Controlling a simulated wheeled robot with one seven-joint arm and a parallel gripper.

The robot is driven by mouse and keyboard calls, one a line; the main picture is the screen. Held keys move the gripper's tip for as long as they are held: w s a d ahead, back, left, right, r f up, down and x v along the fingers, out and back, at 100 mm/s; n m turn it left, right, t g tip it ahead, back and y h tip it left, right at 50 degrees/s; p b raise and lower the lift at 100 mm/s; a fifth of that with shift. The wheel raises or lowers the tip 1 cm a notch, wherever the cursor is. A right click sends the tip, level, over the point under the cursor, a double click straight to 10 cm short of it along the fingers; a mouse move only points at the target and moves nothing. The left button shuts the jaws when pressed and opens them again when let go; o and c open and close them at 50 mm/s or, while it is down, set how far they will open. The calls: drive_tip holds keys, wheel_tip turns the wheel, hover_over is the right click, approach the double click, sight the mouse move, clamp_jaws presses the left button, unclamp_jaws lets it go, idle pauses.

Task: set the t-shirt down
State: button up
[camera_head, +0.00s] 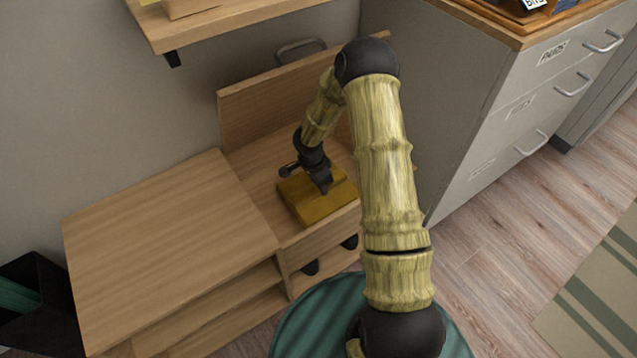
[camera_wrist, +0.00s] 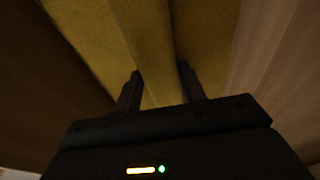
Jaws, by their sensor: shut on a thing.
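The t-shirt (camera_head: 311,206) is a folded mustard-yellow bundle in the head view. It lies low inside the wooden cart's open tray, close to its front side; whether it rests fully on the tray floor I cannot tell. My gripper (camera_head: 324,190) reaches down from above and is shut on the t-shirt. In the wrist view the yellow cloth (camera_wrist: 105,45) fills the upper middle. My two dark fingers (camera_wrist: 160,88) pinch a raised fold of it. The cloth beneath the fingers is hidden.
The wooden cart (camera_head: 262,150) has raised sides, a back handle (camera_head: 300,48) and dark wheels. A low wooden shelf unit (camera_head: 165,235) stands to its left, a grey drawer cabinet (camera_head: 500,120) to its right. A wall shelf (camera_head: 215,25) hangs above. A dark bin (camera_head: 35,300) is at far left.

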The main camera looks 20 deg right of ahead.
sight(314, 188)
drive_tip(key=shift+f, duration=0.55)
drive_tip(key=o, duration=1)
drive_tip(key=shift+o, duration=0.2)
drive_tip(key=shift+r, duration=0.55)
wheel_tip(314, 188, up, 12)
drive_tip(key=a+p, duration=0.1)
drive_tip(key=p, duration=0.6)
drive_tip(key=shift+s+a, duration=0.3)
drive_tip(key=shift+a, duration=0.05)
